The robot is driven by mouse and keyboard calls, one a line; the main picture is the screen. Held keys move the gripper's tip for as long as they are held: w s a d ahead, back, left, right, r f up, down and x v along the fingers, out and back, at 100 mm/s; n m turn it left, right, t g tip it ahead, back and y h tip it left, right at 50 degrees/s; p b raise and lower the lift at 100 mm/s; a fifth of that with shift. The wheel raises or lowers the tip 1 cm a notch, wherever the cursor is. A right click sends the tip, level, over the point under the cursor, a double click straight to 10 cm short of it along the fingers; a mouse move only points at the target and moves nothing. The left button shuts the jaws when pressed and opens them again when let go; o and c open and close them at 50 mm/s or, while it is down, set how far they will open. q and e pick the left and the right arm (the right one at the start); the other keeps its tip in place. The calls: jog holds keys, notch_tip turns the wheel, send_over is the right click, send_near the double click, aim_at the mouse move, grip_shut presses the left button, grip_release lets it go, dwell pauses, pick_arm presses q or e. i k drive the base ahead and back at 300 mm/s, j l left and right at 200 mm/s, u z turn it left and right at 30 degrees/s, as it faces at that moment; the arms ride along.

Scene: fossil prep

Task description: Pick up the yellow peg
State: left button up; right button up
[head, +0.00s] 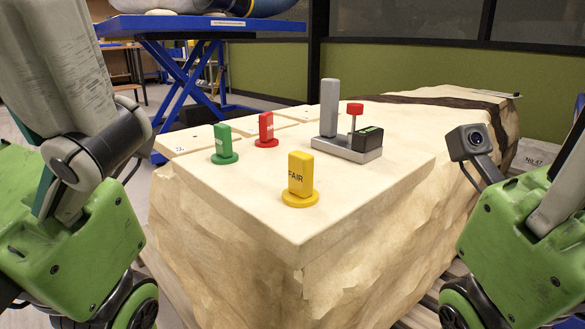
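The yellow peg (301,174) stands upright on a round yellow base near the front corner of the pale stone block (250,215). It is a flat tab marked "FAIR", and nothing touches it. My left arm shows at the left edge and my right arm at the right edge, both apart from the peg, with clear space between. The fingertips of both grippers are not visible.
A green peg (223,140) and a red peg (266,128) stand behind and left of the yellow one. A grey stand (346,151) with a tall post, a red-topped rod and a black box is behind it. A blue lift table (190,25) is at the back left.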

aim_at(301, 193)
jog(key=k+l, duration=0.1)
jog(key=l, duration=0.3)
jog(key=k+l+z, duration=0.1)
jog(key=l, duration=0.3)
jog(key=k+l, duration=0.15)
jog(key=l, duration=0.3)
jog(key=k+l, duration=0.1)
jog(key=l, duration=0.3)
jog(key=z, duration=0.05)
